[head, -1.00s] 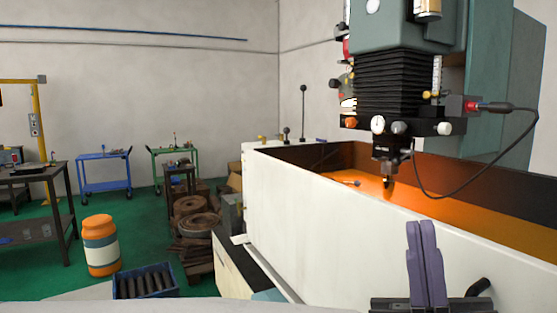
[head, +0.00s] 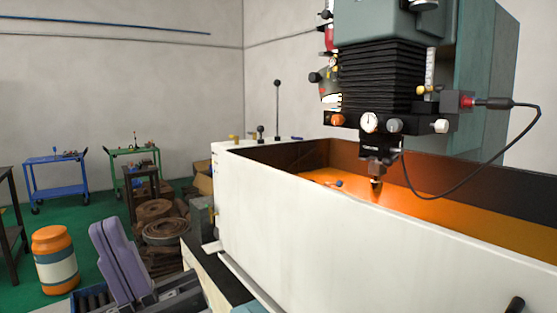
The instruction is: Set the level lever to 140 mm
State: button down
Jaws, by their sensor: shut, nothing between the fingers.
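My gripper (head: 104,228), with purple fingers, is in the lower left of the head view. Its fingers are together and hold nothing. It is in front of the white tank (head: 300,215) and to its left, apart from it. At the tank's far left corner stand a tall thin lever with a black knob (head: 277,84) and a short lever with a dark knob (head: 261,130). I cannot tell which of these, if either, is the level lever. No millimetre scale for it can be read. My gripper is well nearer to me than these levers.
The machine head (head: 382,85) hangs over the orange-lit tank, with a black cable (head: 455,192) looping at its right. A black handle (head: 514,308) sticks out at lower right. An orange-and-white drum (head: 55,262) and a blue cart (head: 56,178) stand at left on green floor.

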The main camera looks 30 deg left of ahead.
aim_at(277, 82)
jog(key=u, duration=0.9)
jog(key=i+j+u, duration=0.6)
jog(key=i, duration=0.25)
jog(key=i+j+u, duration=0.15)
jog(key=i+u, duration=0.15)
jog(key=i, duration=0.15)
jog(key=i+u, duration=0.3)
jog(key=i, duration=0.2)
jog(key=i+j+z, duration=0.1)
jog(key=i+z, duration=0.25)
jog(key=i, duration=0.15)
jog(key=i+j+z, duration=0.45)
jog(key=z, duration=0.25)
jog(key=i+j+z, duration=0.15)
jog(key=i+z, duration=0.25)
jog(key=i+j+z, duration=0.1)
jog(key=z, duration=0.25)
jog(key=j, duration=0.1)
